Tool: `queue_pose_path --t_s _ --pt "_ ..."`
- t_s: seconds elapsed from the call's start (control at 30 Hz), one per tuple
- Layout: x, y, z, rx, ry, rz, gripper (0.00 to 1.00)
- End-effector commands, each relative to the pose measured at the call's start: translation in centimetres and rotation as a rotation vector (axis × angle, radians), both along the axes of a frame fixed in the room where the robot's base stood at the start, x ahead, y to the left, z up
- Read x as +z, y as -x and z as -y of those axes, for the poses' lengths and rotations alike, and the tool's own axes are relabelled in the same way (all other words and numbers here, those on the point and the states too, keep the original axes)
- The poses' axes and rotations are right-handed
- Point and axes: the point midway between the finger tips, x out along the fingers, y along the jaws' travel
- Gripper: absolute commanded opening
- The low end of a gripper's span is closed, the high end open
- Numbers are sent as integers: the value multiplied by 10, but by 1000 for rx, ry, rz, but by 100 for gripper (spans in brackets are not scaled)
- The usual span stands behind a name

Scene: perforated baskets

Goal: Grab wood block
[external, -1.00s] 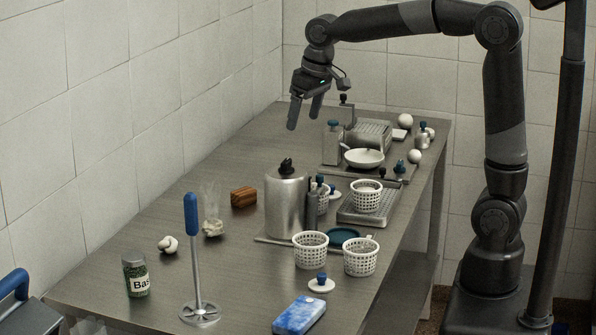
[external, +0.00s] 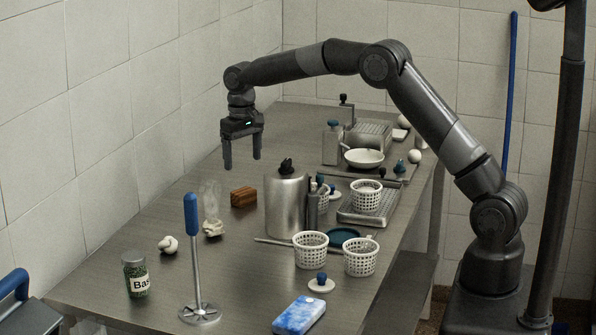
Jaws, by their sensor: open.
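The wood block (external: 244,197) is a small reddish-brown block with grooves, lying on the metal table left of the steel canister. My gripper (external: 242,164) is open and empty, pointing down in the air. In the picture its fingertips are just above the block, with a gap between. How far apart they are in depth I cannot tell.
A tall steel canister (external: 287,205) stands just right of the block. White perforated baskets (external: 310,252) stand further right. Mushrooms (external: 168,245), a green-filled jar (external: 136,276) and a blue-handled masher (external: 192,240) are toward the front left. The table behind the block is clear.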

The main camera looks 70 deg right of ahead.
Motion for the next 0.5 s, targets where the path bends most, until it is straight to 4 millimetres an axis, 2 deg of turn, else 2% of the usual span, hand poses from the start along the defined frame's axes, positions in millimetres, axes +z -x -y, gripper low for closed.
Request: queue_pose_path --t_s 0.3,0.5 --pt "-47 0 1 -1 -1 -4 82" --pt "-59 0 1 -1 0 -3 82"
